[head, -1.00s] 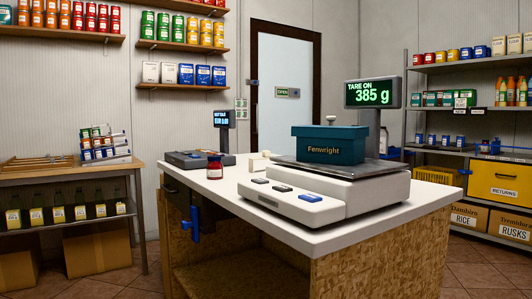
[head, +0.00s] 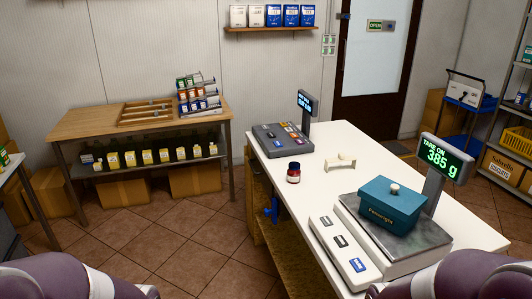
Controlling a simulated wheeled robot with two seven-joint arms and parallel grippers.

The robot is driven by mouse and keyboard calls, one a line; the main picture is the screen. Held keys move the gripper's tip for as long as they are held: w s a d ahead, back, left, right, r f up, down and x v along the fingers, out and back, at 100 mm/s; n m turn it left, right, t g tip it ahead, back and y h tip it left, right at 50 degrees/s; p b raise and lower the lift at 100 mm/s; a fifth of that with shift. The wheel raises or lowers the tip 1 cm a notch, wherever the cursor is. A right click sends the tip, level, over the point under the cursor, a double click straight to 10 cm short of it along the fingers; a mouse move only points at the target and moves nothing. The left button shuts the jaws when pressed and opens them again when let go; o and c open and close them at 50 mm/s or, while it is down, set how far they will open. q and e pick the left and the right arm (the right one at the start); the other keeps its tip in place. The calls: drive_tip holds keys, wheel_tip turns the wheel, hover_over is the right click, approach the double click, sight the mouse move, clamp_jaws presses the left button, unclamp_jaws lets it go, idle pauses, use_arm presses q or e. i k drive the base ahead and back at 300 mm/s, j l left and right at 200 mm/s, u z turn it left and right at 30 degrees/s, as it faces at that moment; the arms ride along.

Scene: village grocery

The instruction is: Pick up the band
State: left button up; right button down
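I cannot make out for certain which thing is the band. A small cream piece (head: 340,162) with a raised lump on it lies on the white counter (head: 297,214), between the dark-red jar and the scale; its exact shape is too small to tell. A blue piece (head: 273,209) hangs at the counter's left side, also unclear. Only rounded parts of my arms show at the bottom left and bottom right corners. Neither of my grippers is in view.
A jar (head: 293,173), a cash register (head: 283,138) and a scale (head: 392,236) bearing a teal lidded box (head: 390,204) stand on the counter. The scale display (head: 446,157) reads 385 g. A wooden table (head: 90,124) stands left. Tiled floor between is clear.

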sight(341, 157)
drive_tip(key=i+j+u, duration=0.1)
drive_tip(key=i+u, duration=0.35)
drive_tip(key=i, duration=1.85)
drive_tip(key=i+z, duration=0.4)
drive_tip(key=i+j+z, duration=0.2)
drive_tip(key=z, duration=0.2)
drive_tip(key=i+j+z, duration=0.3)
drive_tip(key=z, duration=0.15)
drive_tip(key=i+j+z, duration=0.55)
drive_tip(key=j+z, duration=0.25)
